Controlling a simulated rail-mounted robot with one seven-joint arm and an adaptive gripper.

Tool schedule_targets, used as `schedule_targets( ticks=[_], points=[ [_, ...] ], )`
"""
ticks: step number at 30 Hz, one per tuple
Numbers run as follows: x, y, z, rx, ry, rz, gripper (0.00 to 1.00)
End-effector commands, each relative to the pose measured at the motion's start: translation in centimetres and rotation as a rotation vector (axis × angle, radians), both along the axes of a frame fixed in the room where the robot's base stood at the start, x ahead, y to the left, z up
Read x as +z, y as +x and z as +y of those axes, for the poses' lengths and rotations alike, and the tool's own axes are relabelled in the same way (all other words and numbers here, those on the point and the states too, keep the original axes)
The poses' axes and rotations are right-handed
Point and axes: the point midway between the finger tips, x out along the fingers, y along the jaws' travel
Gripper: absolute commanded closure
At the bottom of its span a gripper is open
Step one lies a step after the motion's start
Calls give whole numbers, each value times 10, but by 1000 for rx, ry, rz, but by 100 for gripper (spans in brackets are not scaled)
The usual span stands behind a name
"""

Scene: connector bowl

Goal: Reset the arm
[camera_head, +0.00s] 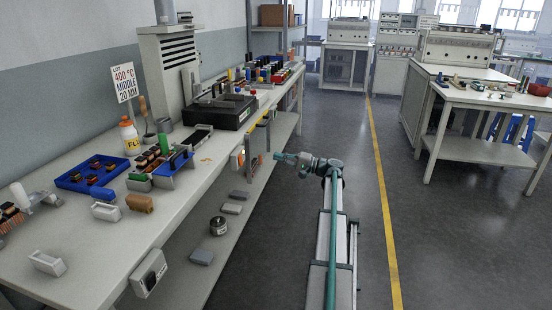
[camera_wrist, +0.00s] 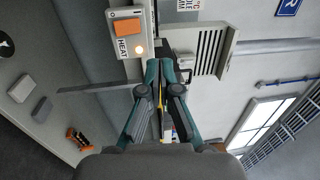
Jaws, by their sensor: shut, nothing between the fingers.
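My gripper (camera_head: 279,157) is at the end of my arm, out over the open floor just right of the long bench (camera_head: 85,237). It points left toward the bench edge and touches nothing that I can see. In the wrist view my gripper (camera_wrist: 161,66) shows its two teal fingers with their tips drawn together and nothing held. My arm (camera_head: 332,220) stretches forward from the bottom of the head view.
The bench carries a blue tray (camera_head: 70,181), a white bottle (camera_head: 129,137) and a black machine (camera_head: 219,112). A lower shelf (camera_head: 184,272) holds small blocks. The grey floor (camera_head: 440,255) right of my arm is clear around a yellow line (camera_head: 388,235). A side table (camera_head: 490,99) stands right.

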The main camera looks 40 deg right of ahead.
Motion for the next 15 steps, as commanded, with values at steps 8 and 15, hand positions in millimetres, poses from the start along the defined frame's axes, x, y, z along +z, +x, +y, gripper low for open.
schedule_targets(
  ticks=[8, 15],
  points=[
    [0, 0, 0, 0, 0, 0, 100],
    [-21, -1, 5, -7, -50, 83, 100]
  ],
)
